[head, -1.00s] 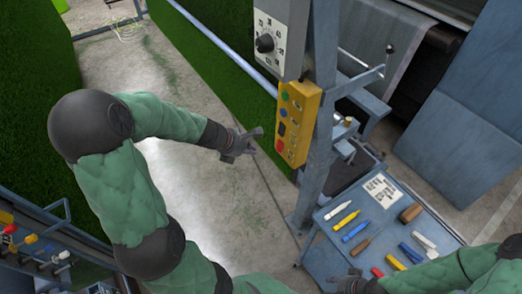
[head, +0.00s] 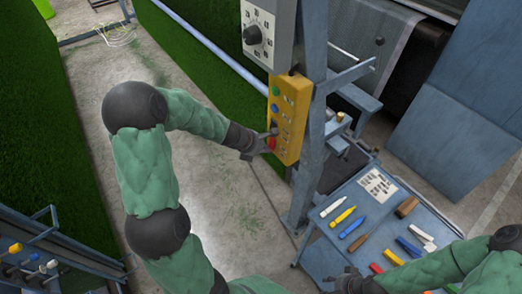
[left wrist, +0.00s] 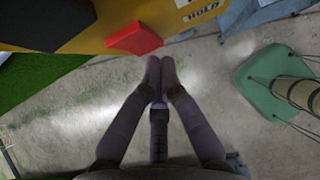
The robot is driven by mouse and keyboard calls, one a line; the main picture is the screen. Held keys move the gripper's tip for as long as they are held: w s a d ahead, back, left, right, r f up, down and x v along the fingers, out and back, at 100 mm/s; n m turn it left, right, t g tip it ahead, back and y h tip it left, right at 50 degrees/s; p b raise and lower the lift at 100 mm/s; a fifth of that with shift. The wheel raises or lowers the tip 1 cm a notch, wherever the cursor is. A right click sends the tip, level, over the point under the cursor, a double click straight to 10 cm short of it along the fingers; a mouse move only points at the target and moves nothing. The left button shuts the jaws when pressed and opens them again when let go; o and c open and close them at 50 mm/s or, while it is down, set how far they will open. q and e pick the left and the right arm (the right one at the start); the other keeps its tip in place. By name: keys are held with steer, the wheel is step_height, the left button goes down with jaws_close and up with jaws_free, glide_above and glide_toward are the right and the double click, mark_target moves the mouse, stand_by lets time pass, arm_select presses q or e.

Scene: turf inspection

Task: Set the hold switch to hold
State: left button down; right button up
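A yellow control box (head: 291,118) hangs on a grey post. Its face carries blue and green buttons, a dark switch (head: 274,128) and a red part (head: 271,143) low down. In the left wrist view the red part (left wrist: 134,37) sits near a label reading HOLD, and a large dark part (left wrist: 46,22) lies further left. I cannot tell the switch's setting. My left gripper (head: 264,147) is shut and empty at the lower part of the box; its fingertips (left wrist: 160,72) meet just below the red part. Contact is unclear. My right gripper (head: 345,281) is low by the cart, partly hidden.
A grey box with a dial (head: 253,35) is above the control box. A blue cart (head: 320,262) with markers and a card stands at lower right. A green turf wall (head: 215,75) is behind; open concrete floor (head: 210,200) lies below my left gripper.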

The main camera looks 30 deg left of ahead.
arm_select(q)
steer(key=shift+w, duration=0.1)
steer(key=shift+w+d+f+b, duration=0.15)
steer(key=shift+w+f+b, duration=0.05)
steer(key=shift+f+b, duration=0.1)
steer(key=shift+r, duration=0.2)
steer(key=shift+r+p, duration=0.75)
steer(key=shift+p, duration=0.15)
steer(key=shift+f, duration=0.1)
